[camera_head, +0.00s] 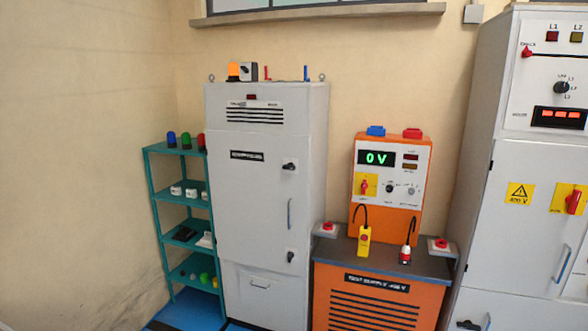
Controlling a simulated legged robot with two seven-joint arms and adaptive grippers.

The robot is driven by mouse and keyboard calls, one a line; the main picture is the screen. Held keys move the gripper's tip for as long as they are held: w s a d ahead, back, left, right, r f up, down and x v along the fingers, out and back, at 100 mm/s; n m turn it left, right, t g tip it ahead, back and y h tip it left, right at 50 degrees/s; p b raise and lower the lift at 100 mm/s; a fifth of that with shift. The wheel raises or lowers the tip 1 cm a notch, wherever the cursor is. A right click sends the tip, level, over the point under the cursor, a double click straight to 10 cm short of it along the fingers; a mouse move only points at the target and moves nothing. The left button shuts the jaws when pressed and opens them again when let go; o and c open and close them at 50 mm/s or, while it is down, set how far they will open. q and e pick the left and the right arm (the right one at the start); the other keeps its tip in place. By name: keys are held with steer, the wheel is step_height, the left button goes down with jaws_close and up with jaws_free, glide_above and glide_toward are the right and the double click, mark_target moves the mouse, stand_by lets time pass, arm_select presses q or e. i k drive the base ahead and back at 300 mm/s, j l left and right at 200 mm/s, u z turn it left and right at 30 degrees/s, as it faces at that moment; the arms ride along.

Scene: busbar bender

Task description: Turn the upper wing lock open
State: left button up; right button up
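The grey cabinet (255,195) stands left of the middle with its door shut. The upper wing lock (290,166) is a small black knob near the right edge of the door, its wing lying roughly sideways. A similar lower wing lock (290,256) sits further down the same edge, and its wing looks closer to upright. A grey door handle (289,214) is between the two locks. Neither of my grippers is in view, and nothing covers the upper lock.
A teal shelf (180,147) with small parts stands left of the cabinet. An orange test supply unit (385,290) with a dark top, bearing an orange meter box (400,215), stands to the right. A larger grey cabinet (495,220) is at the far right.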

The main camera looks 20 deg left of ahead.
mark_target(290, 167)
steer(key=i+j+z, duration=0.15)
steer(key=j, duration=0.2)
steer(key=i+j+z, duration=0.1)
steer(key=i+j, duration=0.15)
steer(key=i+j+z, duration=0.15)
steer(key=j, duration=0.3)
steer(key=i+j+z, duration=0.15)
steer(key=j, duration=0.25)
